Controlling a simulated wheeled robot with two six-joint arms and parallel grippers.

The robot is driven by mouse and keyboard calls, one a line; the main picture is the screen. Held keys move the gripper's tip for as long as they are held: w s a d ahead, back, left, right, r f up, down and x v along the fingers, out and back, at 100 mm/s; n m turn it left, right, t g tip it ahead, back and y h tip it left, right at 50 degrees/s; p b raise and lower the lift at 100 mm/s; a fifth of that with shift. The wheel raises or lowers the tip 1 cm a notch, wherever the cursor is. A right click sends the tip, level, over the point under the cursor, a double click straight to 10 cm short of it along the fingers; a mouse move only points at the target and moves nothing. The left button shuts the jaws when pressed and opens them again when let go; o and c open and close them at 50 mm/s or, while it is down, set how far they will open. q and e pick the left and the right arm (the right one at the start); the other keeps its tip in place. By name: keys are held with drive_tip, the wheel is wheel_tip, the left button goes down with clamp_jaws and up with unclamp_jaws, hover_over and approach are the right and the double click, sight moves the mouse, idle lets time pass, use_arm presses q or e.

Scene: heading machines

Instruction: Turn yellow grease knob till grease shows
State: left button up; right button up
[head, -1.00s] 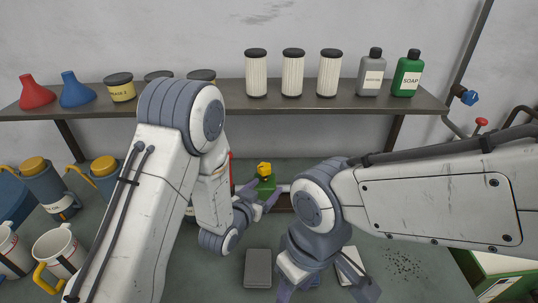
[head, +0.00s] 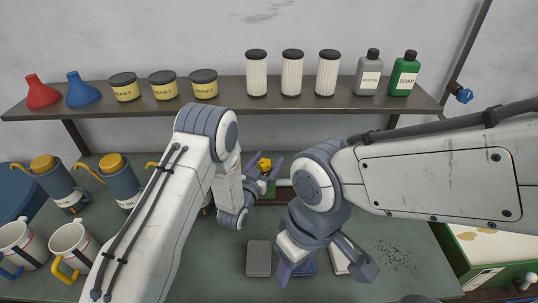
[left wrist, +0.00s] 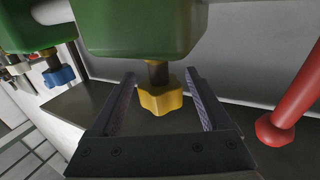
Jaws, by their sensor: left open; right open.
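The yellow grease knob (head: 264,163) sits on top of a small green body (head: 270,190) at the back of the bench. My left gripper (head: 264,168) is open, with its fingers on either side of the knob. In the left wrist view, the yellow knob (left wrist: 160,97) lies between the two spread fingers, with a gap on each side. The green body (left wrist: 145,28) shows there, joined to the knob by a dark stem. My right gripper (head: 325,272) is open and empty, low over the front of the bench. I see no grease in either view.
In the left wrist view, a red handle (left wrist: 290,100) stands close on the right and a blue knob (left wrist: 59,75) is at left. Dark block (head: 259,258) lies near my right gripper. Mugs and oil cans crowd the left. A shelf (head: 225,108) runs behind.

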use_arm(q)
drive_tip(key=shift+w+d, duration=0.25)
drive_tip(key=shift+w, duration=0.3)
clamp_jaws()
